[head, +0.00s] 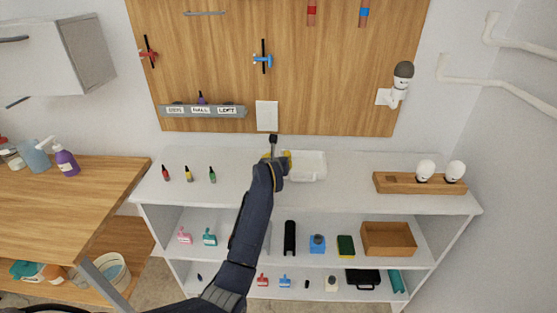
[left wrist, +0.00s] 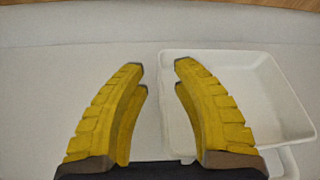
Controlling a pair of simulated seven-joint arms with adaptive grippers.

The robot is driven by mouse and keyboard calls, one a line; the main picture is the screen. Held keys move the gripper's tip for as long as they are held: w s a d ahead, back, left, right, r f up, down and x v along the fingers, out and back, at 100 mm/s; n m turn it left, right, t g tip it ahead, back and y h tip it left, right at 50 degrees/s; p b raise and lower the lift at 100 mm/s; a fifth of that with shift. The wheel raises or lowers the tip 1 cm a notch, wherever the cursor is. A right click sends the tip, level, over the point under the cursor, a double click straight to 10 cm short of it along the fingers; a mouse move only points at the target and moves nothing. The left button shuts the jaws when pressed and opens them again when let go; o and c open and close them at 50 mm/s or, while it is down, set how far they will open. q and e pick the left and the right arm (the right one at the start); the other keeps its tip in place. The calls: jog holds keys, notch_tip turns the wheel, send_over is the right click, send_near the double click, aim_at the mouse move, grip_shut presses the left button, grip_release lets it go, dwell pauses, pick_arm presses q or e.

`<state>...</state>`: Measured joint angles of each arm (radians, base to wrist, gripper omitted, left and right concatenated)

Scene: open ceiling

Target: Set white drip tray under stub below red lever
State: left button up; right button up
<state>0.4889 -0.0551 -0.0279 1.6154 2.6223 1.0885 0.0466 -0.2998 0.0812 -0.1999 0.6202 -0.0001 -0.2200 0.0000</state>
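The white drip tray (head: 312,168) lies on the white shelf top, below the wooden wall panel. In the left wrist view the tray (left wrist: 262,88) is at the right, its left rim showing between my spread fingers. My left gripper (head: 274,156) is at the tray's left end. In the left wrist view its yellow fingers (left wrist: 160,66) are apart with nothing held; the right finger overlaps the tray. I cannot tell whether it touches. A red lever (head: 149,55) is at the panel's left. A red-marked stub (head: 312,13) hangs at the top edge. My right gripper is out of view.
A blue lever (head: 262,61) and blue-marked stub (head: 364,13) are on the panel. Small bottles (head: 189,174) stand left on the shelf top; a wooden block with white bulbs (head: 420,184) is at right. The shelf top between bottles and gripper is clear.

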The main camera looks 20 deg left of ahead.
pick_arm(q)
jog(key=v, duration=1.2)
jog(key=shift+d, duration=0.1)
